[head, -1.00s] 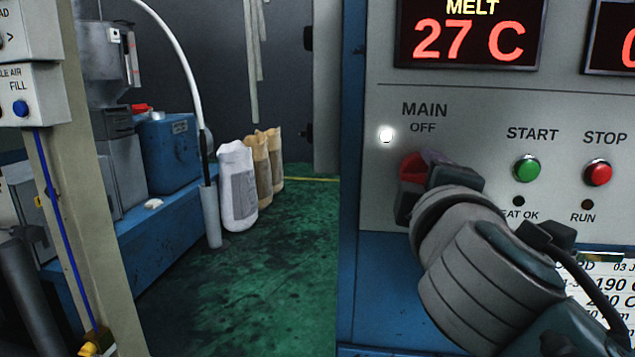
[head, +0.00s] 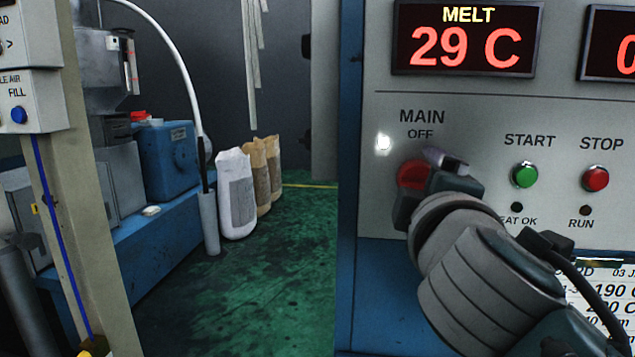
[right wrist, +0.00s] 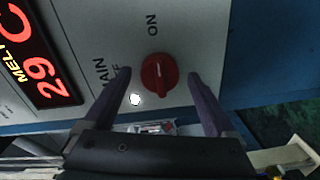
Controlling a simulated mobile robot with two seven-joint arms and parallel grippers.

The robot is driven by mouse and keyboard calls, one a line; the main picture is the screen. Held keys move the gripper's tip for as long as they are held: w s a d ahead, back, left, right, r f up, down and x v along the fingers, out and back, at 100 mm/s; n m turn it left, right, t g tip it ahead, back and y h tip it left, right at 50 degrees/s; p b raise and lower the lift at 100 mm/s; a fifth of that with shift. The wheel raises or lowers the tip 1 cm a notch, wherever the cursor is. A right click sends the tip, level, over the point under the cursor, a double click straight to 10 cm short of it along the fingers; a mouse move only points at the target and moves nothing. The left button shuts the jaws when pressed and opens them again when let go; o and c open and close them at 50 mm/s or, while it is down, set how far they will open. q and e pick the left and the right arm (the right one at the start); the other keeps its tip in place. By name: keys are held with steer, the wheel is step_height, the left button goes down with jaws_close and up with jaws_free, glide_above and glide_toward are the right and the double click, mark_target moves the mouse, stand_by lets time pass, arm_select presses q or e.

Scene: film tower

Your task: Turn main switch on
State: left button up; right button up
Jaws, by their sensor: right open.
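The main switch is a round red knob (head: 412,174) below the MAIN and OFF lettering on the grey panel, partly hidden by my right gripper. In the right wrist view the knob (right wrist: 158,84) shows a pale line that appears to point toward the ON lettering (right wrist: 152,25). A white lamp (head: 383,142) beside the lettering is lit. My right gripper (head: 432,180) is open at the panel. In the right wrist view its two fingers stand on either side of the knob, with a gap at each side. My left gripper is not in view.
The green START button (head: 525,175) and red STOP button (head: 595,178) sit right of the switch. The MELT display (head: 466,40) reads 29 C. At left are a beige post (head: 92,200) and blue machine (head: 165,160); sacks (head: 236,192) stand on the green floor.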

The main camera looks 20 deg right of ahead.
steer(key=v, duration=1)
